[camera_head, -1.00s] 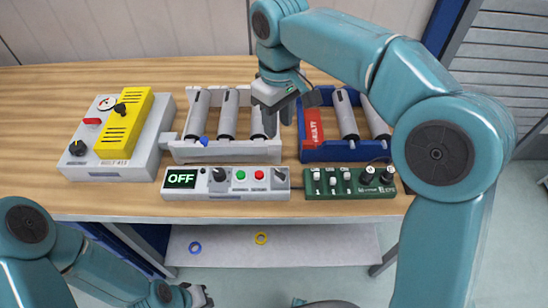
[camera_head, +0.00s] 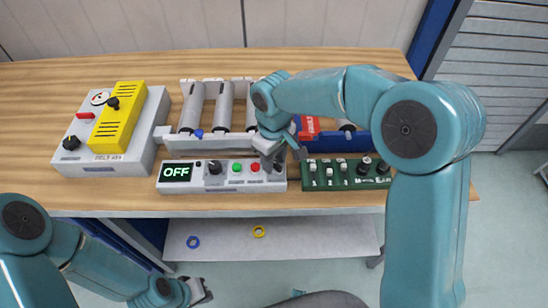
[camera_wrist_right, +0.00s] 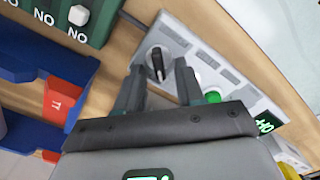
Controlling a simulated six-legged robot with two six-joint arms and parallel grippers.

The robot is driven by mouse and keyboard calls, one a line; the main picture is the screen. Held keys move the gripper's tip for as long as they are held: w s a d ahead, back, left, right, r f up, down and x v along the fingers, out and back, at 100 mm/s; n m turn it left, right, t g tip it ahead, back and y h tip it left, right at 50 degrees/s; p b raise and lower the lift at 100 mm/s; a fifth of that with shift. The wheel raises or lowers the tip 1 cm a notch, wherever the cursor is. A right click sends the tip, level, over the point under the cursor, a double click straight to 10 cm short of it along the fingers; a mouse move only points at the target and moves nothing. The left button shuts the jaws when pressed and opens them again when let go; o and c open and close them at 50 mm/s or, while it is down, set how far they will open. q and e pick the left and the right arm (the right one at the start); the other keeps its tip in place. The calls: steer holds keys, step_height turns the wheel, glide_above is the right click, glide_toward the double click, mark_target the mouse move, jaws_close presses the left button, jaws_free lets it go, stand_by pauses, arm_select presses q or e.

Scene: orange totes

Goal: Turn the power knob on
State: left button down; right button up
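A white control panel (camera_head: 222,186) lies at the front of the bench, with a display (camera_head: 177,174) that reads OFF. It has a dark knob (camera_head: 213,168) beside the display, green and red buttons, and another knob at its right end. My right gripper (camera_head: 281,160) is over that right end and hides most of this knob in the head view. In the right wrist view, the knob (camera_wrist_right: 157,62) has a black pointer and shows between the tips of my open right gripper (camera_wrist_right: 158,72). I cannot tell whether they touch it. My left gripper (camera_head: 200,291) is low at the front, small in view.
A green switch panel (camera_head: 345,183) lies just right of the white one. Behind stand a white roller tray (camera_head: 190,146) and a blue tray (camera_head: 335,143) with a red piece. A yellow-and-grey device (camera_head: 118,125) stands at left. Two rings lie on the lower shelf.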

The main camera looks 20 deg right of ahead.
steer(key=shift+s+d, duration=0.1)
steer(key=shift+s, duration=0.15)
steer(key=shift+w+f, duration=0.1)
steer(key=shift+c, duration=0.6)
jaws_close()
